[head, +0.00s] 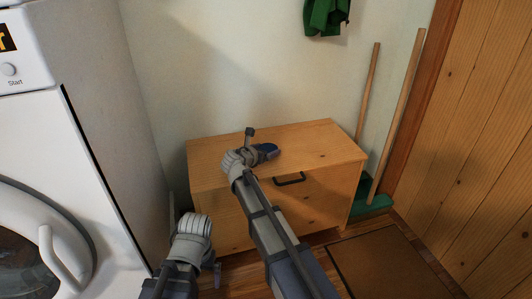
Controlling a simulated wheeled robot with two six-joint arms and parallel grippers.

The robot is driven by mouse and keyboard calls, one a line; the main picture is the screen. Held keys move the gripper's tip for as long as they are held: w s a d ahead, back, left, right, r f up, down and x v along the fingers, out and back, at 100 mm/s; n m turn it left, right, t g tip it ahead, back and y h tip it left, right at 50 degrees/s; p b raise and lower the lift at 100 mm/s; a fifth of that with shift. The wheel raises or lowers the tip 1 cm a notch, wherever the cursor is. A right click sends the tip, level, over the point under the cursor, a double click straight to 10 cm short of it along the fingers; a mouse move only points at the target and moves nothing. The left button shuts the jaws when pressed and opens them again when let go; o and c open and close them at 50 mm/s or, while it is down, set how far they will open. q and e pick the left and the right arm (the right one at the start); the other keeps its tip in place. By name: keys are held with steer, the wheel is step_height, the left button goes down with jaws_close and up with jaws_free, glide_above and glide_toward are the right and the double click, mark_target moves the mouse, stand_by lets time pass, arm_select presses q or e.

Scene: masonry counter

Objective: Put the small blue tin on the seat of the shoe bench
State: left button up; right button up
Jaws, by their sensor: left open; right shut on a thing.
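The shoe bench is a light wooden cabinet with a flat seat (318,140) and a dark handle on its front. My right gripper (257,151) is over the seat, shut on the small blue tin (268,151). Only a small dark blue part of the tin shows beside the gripper. I cannot tell whether the tin touches the seat. My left gripper (214,271) is open, low in front of the bench's left side, and mostly hidden by its own wrist.
A white washing machine (95,150) stands at the left. Two wooden poles (398,115), one with a green foot, lean right of the bench. A green cloth (326,15) hangs above. A brown mat (385,268) lies in front of the wooden door. The seat's right half is clear.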

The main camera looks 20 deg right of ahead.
steer(key=shift+f, duration=0.2)
steer(key=o, duration=1.4)
steer(key=shift+r, duration=0.1)
steer(key=shift+r, duration=0.15)
steer(key=shift+s+a+r, duration=0.2)
steer(key=shift+s+a, duration=0.05)
steer(key=p+v, duration=0.4)
steer(key=v, duration=0.6)
steer(key=shift+s+a+r, duration=0.1)
steer(key=shift+s+a+r+p, duration=0.1)
steer(key=shift+s+a+p, duration=0.2)
